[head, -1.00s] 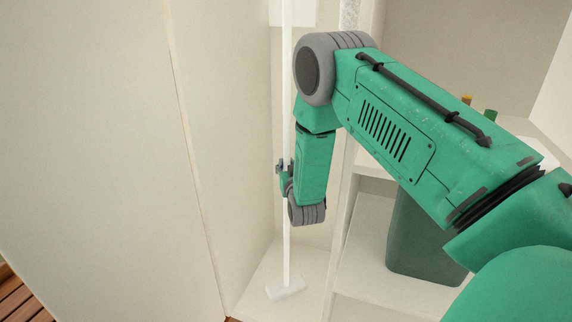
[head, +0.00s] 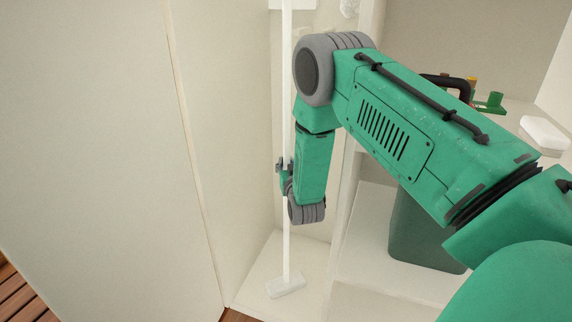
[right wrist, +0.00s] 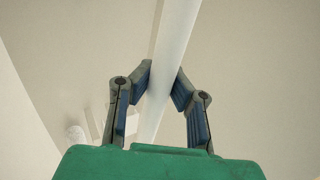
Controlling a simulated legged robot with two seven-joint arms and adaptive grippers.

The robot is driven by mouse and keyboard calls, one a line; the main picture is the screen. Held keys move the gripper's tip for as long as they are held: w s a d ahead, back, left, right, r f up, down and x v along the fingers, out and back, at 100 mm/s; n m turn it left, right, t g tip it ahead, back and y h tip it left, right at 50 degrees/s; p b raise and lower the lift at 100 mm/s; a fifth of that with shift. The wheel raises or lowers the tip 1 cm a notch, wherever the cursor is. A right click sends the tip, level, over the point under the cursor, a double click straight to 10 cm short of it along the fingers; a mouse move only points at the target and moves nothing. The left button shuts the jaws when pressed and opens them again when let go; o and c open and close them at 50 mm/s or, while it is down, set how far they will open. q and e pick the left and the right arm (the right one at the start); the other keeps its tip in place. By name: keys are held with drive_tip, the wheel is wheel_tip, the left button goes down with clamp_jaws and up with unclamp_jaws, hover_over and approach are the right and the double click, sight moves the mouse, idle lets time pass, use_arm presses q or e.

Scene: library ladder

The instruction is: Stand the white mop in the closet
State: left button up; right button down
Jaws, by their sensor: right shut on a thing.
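The white mop (head: 287,245) stands nearly upright inside the narrow left compartment of the white closet (head: 245,275). Its flat white head (head: 286,287) is low, over the compartment floor; I cannot tell whether it touches. My right gripper (head: 284,168) is shut on the mop's pole, partly hidden behind my own arm. In the right wrist view the two fingers (right wrist: 163,88) close on either side of the white pole (right wrist: 172,70). The upper part of the pole runs out of the head view. My left gripper is not in view.
A tall cream panel (head: 100,150) stands at the left. Right of a divider are shelves with a dark green bin (head: 425,235), a green item (head: 494,101) and a white block (head: 544,132). Wooden floor (head: 18,295) shows at lower left.

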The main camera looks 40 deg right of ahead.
drive_tip(key=shift+f, duration=0.3)
drive_tip(key=c, duration=1.5)
unclamp_jaws()
drive_tip(key=v, duration=1.2)
drive_tip(key=shift+f+b, duration=0.2)
drive_tip(key=shift+b, duration=0.1)
